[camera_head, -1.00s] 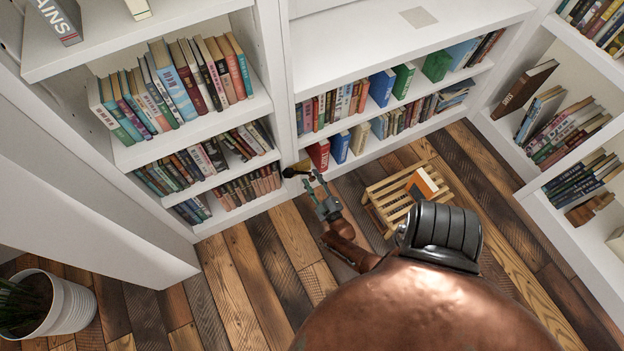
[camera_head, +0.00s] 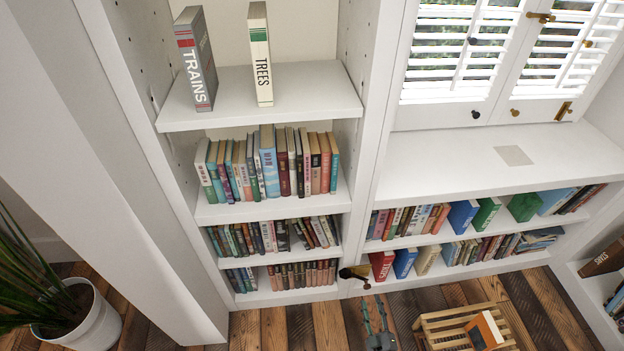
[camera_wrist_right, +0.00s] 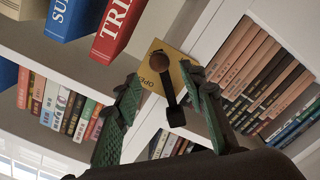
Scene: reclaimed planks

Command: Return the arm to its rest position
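My right gripper (camera_head: 375,325) shows at the bottom of the head view, pointing up toward the bookcase. In the right wrist view its two green fingers (camera_wrist_right: 165,105) are spread apart with nothing gripped between them. Beyond and partly between the fingertips is a dark lever with a brown round knob (camera_wrist_right: 160,65) in front of a yellow plate with partly readable letters (camera_wrist_right: 178,68). The head view shows this dark and gold fitting (camera_head: 355,272) low by the bookcase upright, just above the gripper. Whether a finger touches it I cannot tell. My left gripper is out of view.
Bookshelves (camera_head: 270,212) full of books stand ahead, with a TRAINS book (camera_head: 195,60) and a TREES book (camera_head: 260,55) on top. A slatted wooden crate (camera_head: 450,328) with an orange book (camera_head: 484,330) stands right of the gripper. A potted plant (camera_head: 90,325) is at left.

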